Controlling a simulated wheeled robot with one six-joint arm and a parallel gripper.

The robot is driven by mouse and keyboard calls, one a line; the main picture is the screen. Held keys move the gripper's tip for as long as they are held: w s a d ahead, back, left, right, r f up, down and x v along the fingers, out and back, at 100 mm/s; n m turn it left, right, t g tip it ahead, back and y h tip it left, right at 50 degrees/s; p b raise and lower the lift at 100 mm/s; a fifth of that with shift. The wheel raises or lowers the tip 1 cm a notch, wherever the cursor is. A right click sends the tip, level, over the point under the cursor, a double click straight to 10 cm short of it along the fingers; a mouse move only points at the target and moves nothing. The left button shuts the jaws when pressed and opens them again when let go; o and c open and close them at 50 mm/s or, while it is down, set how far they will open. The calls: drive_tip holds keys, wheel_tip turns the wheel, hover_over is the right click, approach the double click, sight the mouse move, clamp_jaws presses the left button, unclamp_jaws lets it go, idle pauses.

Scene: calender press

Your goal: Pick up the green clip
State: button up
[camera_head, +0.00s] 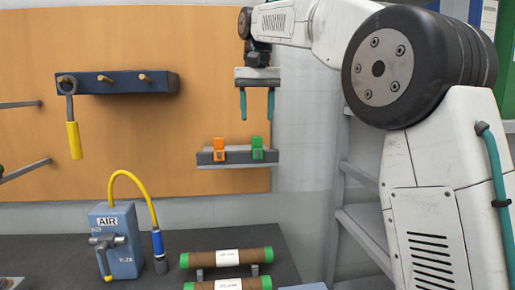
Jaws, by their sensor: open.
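The green clip (257,148) sits upright on the right part of a small dark ledge (210,158) on the orange-brown wall board. An orange clip (219,150) sits to its left on the same ledge. My gripper (257,118) points down above the ledge, with two teal fingers spread apart and nothing between them. In the picture its fingertips are a little above the green clip and apart from it. The depth between them is hard to tell.
A dark rack (125,82) with pegs holds a yellow-handled tool (73,138). Below stand a blue AIR box (123,245) with a yellow hose (125,175) and brown green-ended rolls (217,258) on a dark bench (185,238). Grey shelving (362,225) stands at right.

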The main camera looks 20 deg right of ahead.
sight(257, 138)
drive_tip(key=shift+w+f, duration=0.3)
drive_tip(key=shift+f, duration=0.2)
wheel_tip(257, 138, down, 7)
drive_tip(key=shift+s+r, duration=0.1)
drive_tip(key=shift+r, duration=0.05)
clamp_jaws()
